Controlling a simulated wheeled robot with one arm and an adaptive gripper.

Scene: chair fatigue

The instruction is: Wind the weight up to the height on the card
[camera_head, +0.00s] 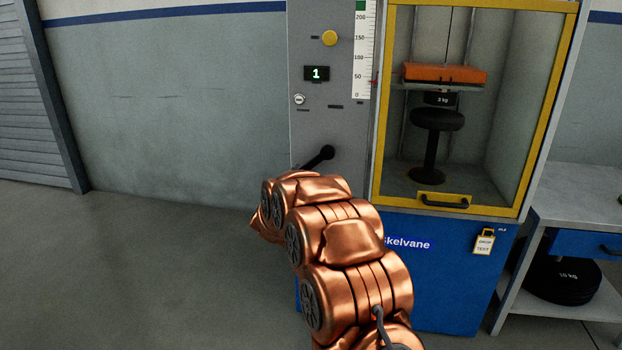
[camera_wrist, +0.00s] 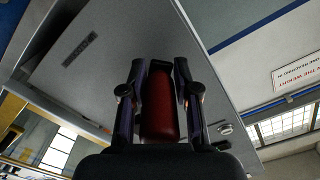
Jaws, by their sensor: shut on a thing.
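The test machine has a grey panel (camera_head: 338,120) beside a yellow-framed cabinet. An orange carriage (camera_head: 445,73) with a weight marked 3 kg (camera_head: 440,99) hangs just above a black stool (camera_head: 437,120). A red pointer (camera_head: 375,82) sits low on the height scale (camera_head: 363,50), a little under 50. The crank (camera_head: 318,158) shows a dark arm and round end on the panel. In the wrist view, my gripper (camera_wrist: 160,80) is shut on a red handle (camera_wrist: 160,105). My arm hides this grip in the head view. A yellow-edged card (camera_head: 484,242) reads DROP TEST; I cannot read a height on it.
The yellow cabinet door (camera_head: 443,200) is closed. A bench (camera_head: 585,195) with dark weights below stands at right. The floor at left is clear.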

